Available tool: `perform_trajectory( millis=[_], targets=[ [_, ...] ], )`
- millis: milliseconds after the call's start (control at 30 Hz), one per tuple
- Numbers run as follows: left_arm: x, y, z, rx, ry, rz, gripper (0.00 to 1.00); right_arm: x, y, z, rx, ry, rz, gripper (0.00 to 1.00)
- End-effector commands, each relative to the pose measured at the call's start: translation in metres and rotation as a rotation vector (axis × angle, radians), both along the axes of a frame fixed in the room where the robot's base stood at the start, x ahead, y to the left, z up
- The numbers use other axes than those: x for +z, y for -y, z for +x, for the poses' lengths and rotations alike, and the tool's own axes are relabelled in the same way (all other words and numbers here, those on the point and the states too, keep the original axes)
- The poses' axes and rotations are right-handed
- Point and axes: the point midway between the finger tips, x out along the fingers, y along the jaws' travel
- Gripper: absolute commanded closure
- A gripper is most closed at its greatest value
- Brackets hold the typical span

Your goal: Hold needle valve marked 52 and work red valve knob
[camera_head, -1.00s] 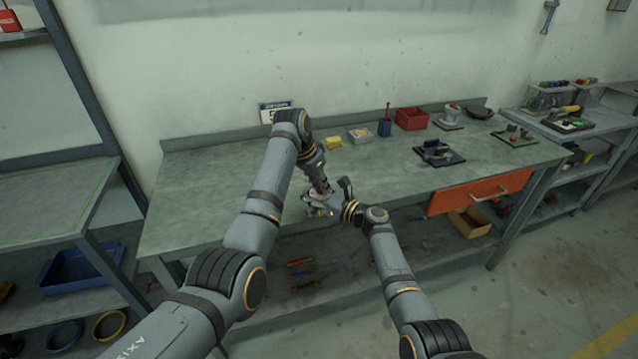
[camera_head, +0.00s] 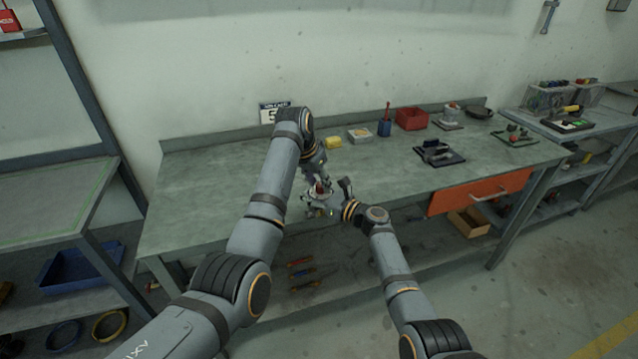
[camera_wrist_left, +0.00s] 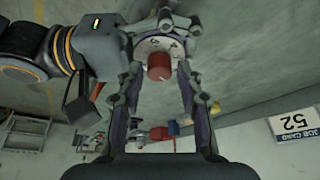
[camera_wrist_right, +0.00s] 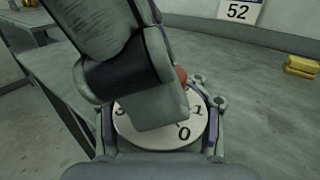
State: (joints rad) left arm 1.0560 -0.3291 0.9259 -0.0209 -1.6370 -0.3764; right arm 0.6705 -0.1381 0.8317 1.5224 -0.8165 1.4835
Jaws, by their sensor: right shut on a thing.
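The needle valve (camera_head: 318,198) has a white numbered dial (camera_wrist_right: 160,128) with a red knob (camera_wrist_left: 158,67) at its centre. It is held near the front edge of the bench. My right gripper (camera_head: 334,202) is shut on the valve, with a finger at each side of the dial in the right wrist view. My left gripper (camera_head: 318,184) is over the dial. Its fingers are spread on both sides of the red knob, with a gap each side in the left wrist view. In the right wrist view my left gripper hides much of the dial and most of the knob.
A job card (camera_wrist_left: 297,123) reading 52 is on the wall behind the bench (camera_head: 210,195). A yellow block (camera_head: 333,142), a white box (camera_head: 360,136), a blue cup (camera_head: 384,128) and a red bin (camera_head: 411,118) stand along the back. The bench's left part is clear.

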Motion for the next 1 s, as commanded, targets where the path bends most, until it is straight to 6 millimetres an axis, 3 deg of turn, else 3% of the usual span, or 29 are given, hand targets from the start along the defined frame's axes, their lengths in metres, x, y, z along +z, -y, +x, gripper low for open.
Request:
perform_trajectory(
  millis=[300,433,600,933,967,1000],
  targets=[
    [0.07,-0.017,-0.022,0.001,0.006,-0.001,0.63,0.0,0.0,0.0,0.0,0.0,0.0,1.0],
    [0.09,-0.022,-0.029,0.001,0.004,-0.001,0.63,0.0,0.0,0.0,0.0,0.0,0.0,1.0],
    [0.102,-0.025,-0.034,0.001,0.001,0.0,0.63,0.0,0.0,0.0,0.0,0.0,0.0,1.0],
    [0.103,-0.025,-0.034,0.0,0.001,0.0,0.63,0.0,0.0,0.0,0.0,0.0,0.0,1.0],
    [0.103,-0.025,-0.034,0.0,0.001,0.0,0.63,0.0,0.0,0.0,0.0,0.0,0.0,0.6],
    [0.103,-0.025,-0.034,0.0,0.001,0.0,0.63,0.0,0.0,0.0,0.0,0.0,0.0,0.55]
  ],
)
